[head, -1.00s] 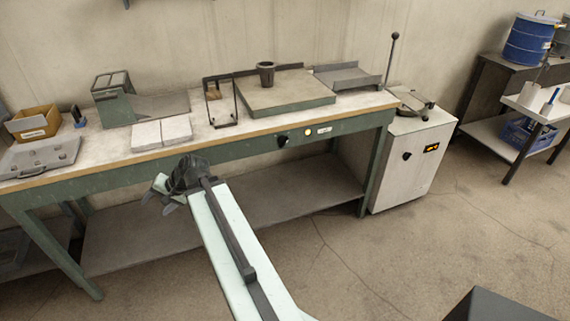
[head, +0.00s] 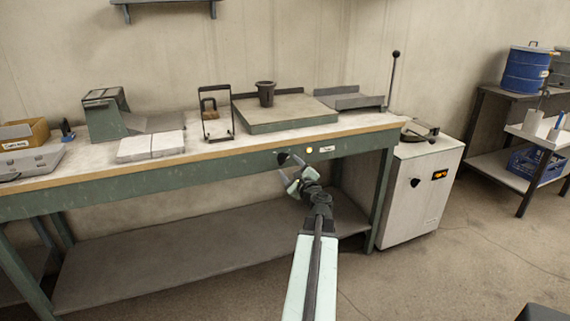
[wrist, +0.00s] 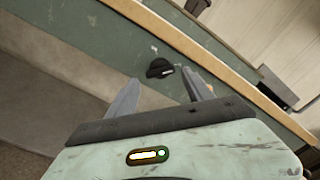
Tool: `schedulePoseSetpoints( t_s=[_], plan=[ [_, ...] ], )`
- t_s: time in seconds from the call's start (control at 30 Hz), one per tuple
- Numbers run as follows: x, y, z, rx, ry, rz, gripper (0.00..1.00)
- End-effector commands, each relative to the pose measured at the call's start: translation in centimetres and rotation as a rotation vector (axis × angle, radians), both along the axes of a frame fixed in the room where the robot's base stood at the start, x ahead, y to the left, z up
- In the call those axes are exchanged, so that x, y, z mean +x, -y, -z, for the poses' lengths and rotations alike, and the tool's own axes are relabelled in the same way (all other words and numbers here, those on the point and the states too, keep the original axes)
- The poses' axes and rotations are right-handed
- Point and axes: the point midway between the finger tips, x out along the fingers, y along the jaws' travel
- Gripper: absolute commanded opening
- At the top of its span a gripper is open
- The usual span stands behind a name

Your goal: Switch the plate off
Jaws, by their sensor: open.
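The plate (head: 286,127) is a flat square slab with green sides on top of the bench. A dark rotary knob (head: 282,158) sits on the bench's green front rail, with a yellow lit lamp (head: 309,153) and a small white label (head: 328,149) to its right. In the wrist view the knob (wrist: 159,69) shows a pale mark on its right side. My gripper (head: 289,168) is open and empty, just in front of and below the knob. In the wrist view its fingers (wrist: 162,79) stand apart on either side of the knob's position, without visible contact.
A dark cup (head: 265,94) stands on the plate. Pale blocks (head: 150,146) and a black-framed holder (head: 217,113) are to its left on the bench (head: 100,176). A white cabinet furnace (head: 418,195) stands at the right. The bench has a lower shelf (head: 170,257).

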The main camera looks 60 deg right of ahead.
Motion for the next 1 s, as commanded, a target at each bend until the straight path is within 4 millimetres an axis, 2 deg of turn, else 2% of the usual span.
schedulePoseSetpoints(
  t_s=[0.03,0.2,0.3,0.5,0.53,0.7,1.0],
  plan=[
    [1.0,0.9,0.0,-0.001,-0.001,-0.003,0.6],
    [3.5,2.7,0.0,0.0,-0.001,-0.002,0.6],
    [4.2,3.1,0.0,-0.002,-0.001,-0.001,0.6],
    [4.2,3.1,0.0,-0.001,-0.002,-0.001,0.6],
    [4.2,3.1,0.0,-0.001,-0.002,-0.001,0.57],
    [4.2,3.1,0.0,-0.001,-0.002,-0.001,0.1],
    [4.2,3.0,0.1,-0.031,-0.023,-0.001,0.1]
  ],
)
